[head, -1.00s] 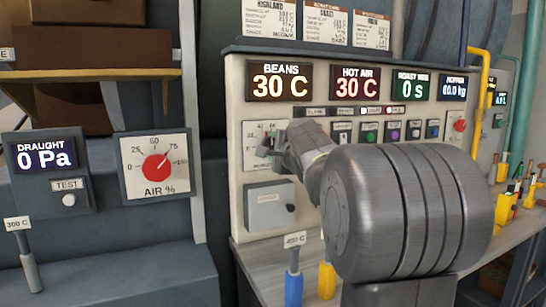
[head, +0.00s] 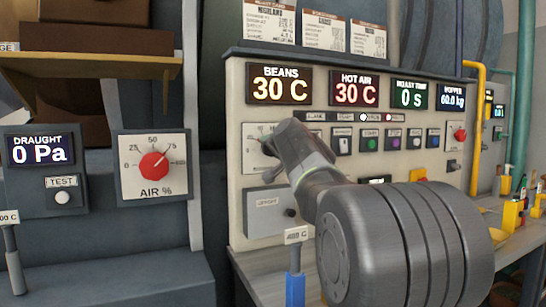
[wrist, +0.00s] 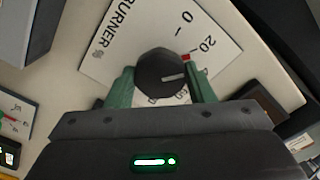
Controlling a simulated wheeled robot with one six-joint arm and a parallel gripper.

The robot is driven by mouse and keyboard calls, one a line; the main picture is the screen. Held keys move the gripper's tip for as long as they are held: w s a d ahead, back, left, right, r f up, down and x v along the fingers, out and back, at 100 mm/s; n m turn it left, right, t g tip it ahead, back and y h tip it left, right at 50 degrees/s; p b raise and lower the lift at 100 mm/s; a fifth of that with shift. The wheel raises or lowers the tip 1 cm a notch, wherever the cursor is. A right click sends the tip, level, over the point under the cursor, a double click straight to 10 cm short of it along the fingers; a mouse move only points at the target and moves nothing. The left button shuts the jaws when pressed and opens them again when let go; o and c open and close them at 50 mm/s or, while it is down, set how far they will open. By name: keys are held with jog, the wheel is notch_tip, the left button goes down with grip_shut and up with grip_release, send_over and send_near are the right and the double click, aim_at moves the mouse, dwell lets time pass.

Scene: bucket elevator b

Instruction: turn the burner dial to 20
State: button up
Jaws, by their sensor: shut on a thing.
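The burner dial has a dark round knob (wrist: 162,72) on a white plate (wrist: 125,38) marked BURNER, with 0 and 20 readable in the wrist view. A short white line on the knob points to the right of that picture, past the side of the 20. The lower numbers are partly hidden. My gripper (wrist: 162,82) has its green fingers on both sides of the knob and is shut on it. In the head view the plate (head: 251,160) shows only at its left edge. My gripper's wrist covers the knob there.
A grey box (head: 268,208) sits below the burner plate. A row of buttons (head: 372,141) is to its right. The AIR % dial (head: 153,165) and draught display (head: 40,150) are on the left. A blue-handled tool (head: 295,287) labelled 400 C stands in front.

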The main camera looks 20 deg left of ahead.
jog(key=shift+f+n+b, duration=0.15)
jog(key=shift+n+b, duration=0.2)
jog(key=shift+n, duration=0.25)
jog(key=o, duration=0.9)
jog(key=shift+o, duration=0.2)
jog(key=b+v, duration=0.1)
jog(key=v, duration=1.2)
jog(key=shift+s+d, duration=0.25)
jog(key=shift+s, duration=0.05)
